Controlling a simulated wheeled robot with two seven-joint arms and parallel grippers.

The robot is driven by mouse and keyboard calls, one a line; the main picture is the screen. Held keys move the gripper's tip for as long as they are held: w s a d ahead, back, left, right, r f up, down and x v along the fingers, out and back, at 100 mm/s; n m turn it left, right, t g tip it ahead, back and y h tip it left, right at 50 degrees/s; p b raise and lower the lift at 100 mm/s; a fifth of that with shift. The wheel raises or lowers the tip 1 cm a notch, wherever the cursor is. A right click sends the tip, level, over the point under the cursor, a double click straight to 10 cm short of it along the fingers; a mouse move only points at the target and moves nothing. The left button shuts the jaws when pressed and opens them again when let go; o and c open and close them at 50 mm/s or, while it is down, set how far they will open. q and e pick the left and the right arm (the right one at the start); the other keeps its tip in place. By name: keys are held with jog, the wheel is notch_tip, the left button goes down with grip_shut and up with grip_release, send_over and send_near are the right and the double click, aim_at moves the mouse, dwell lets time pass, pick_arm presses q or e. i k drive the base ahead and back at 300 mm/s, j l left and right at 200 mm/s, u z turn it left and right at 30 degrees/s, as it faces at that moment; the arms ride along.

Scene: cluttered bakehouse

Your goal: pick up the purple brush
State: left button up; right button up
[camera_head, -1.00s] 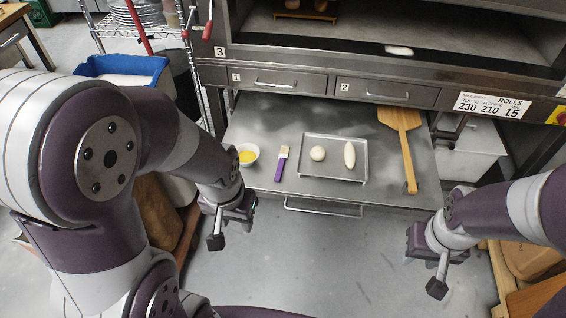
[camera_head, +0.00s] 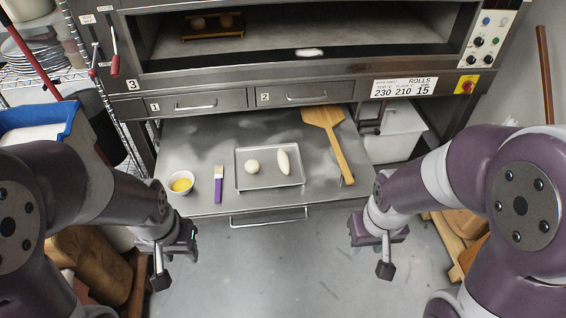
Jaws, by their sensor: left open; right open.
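The purple brush (camera_head: 218,186) lies on the steel pull-out shelf (camera_head: 200,144), its pale bristle end pointing to the back and its purple handle to the front edge. It lies between a white bowl of yellow liquid and a metal tray. My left gripper (camera_head: 162,262) is open and empty, in front of the shelf and to the left of the brush. My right gripper (camera_head: 383,252) is open and empty, in front of the shelf's right side, well away from the brush.
The white bowl (camera_head: 180,183) is close on the brush's left. The tray (camera_head: 270,184) with two dough pieces is on its right. A wooden peel (camera_head: 334,140) lies further right. The oven front with drawers (camera_head: 200,104) stands behind. Floor before the shelf is clear.

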aim_at(218, 171)
jog(key=i+l+u, duration=0.1)
jog(key=i, duration=0.4)
jog(key=i+l+u, duration=0.1)
jog(key=i, duration=0.4)
jog(key=i+l+u, duration=0.1)
jog(key=i+l, duration=0.2)
jog(key=i, duration=0.15)
